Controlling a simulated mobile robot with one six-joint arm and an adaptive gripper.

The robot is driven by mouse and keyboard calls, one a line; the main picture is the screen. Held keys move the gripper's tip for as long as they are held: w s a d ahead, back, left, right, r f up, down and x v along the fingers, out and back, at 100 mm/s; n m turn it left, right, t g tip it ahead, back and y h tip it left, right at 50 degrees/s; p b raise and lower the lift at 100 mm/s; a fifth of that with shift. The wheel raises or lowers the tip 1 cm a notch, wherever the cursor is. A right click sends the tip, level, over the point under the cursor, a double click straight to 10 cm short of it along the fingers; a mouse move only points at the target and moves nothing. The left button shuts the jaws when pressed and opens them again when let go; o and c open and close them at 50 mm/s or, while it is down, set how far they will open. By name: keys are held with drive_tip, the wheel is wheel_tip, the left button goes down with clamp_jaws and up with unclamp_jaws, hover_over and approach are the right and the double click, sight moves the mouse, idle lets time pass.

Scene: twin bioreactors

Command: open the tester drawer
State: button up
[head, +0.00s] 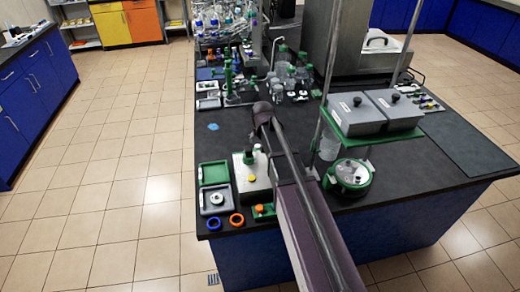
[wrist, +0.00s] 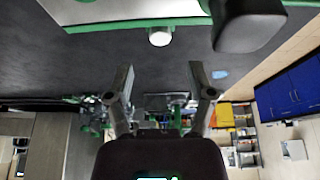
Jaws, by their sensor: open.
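A pale box with a green edge, likely the tester (head: 254,180), stands near the bench's front left corner in the head view. No opened drawer is discernible.
A green tray (head: 214,173) and grey tray (head: 215,201) lie left of the box. Blue (head: 214,224) and orange (head: 237,220) rings lie in front. A green stand with grey lidded boxes (head: 357,114) is to the right. Glassware crowds the back. A small blue item (head: 213,127) lies on clear bench.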

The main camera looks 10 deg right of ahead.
sight(258, 146)
drive_tip(key=shift+b+x, duration=2.55)
drive_tip(key=shift+x, duration=0.6)
drive_tip(key=shift+c, duration=0.2)
clamp_jaws()
